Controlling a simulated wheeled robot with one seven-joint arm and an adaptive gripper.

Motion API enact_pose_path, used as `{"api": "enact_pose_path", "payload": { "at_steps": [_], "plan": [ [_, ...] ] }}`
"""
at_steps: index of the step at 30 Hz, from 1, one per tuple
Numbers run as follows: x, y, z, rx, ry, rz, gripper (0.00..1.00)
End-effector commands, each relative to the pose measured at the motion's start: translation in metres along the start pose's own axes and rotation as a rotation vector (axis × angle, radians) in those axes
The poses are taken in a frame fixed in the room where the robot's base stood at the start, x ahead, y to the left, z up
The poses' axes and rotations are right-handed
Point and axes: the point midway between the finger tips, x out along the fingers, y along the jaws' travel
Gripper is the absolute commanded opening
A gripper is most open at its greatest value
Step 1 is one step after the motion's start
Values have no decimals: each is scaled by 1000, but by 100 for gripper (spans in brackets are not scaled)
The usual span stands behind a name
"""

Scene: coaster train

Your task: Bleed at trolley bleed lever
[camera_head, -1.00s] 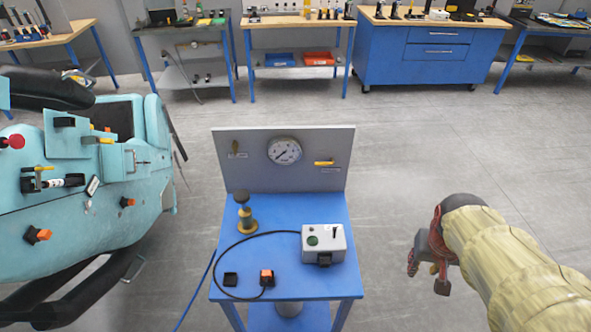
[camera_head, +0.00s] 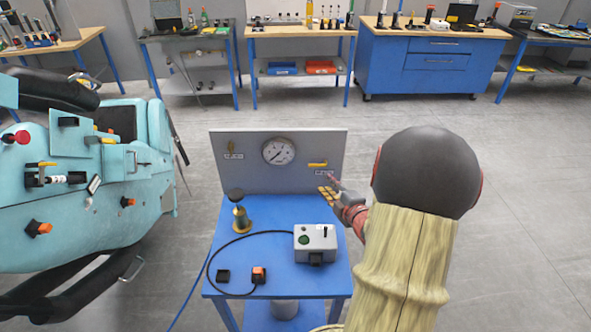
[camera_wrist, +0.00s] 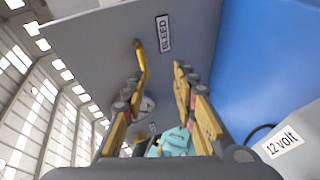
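The trolley (camera_head: 277,205) is blue with a grey upright panel (camera_head: 220,180) at its back. The yellow bleed lever (camera_head: 318,164) lies roughly level on the panel's right side, above a small label. In the wrist view the lever (camera_wrist: 140,60) shows beside the BLEED label (camera_wrist: 164,33), just past the tip of my left-hand finger. My gripper (camera_head: 330,189) is in front of the panel, right of and slightly below the lever. In the wrist view my gripper (camera_wrist: 156,80) has its fingers apart with nothing held. Whether a finger touches the lever I cannot tell.
A round gauge (camera_head: 278,151) and a second small lever (camera_head: 231,147) are on the panel. A grey box (camera_head: 317,240), a brass fitting (camera_head: 240,215) and a cable are on the trolley top. A turquoise coaster car (camera_head: 70,200) stands at left. Workbenches line the back.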

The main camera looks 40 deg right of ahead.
Motion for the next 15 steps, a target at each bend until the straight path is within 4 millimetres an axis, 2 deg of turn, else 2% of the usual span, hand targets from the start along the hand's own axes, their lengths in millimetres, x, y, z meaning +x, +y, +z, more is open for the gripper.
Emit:
{"api": "enact_pose_path", "payload": {
  "at_steps": [3, 8, 15],
  "plan": [
    [-1, 18, -12, -83, 43, 70, 28],
    [5, 20, -14, -124, 44, 80, 28],
    [39, 22, -16, -123, 45, 78, 28]
  ]
}}
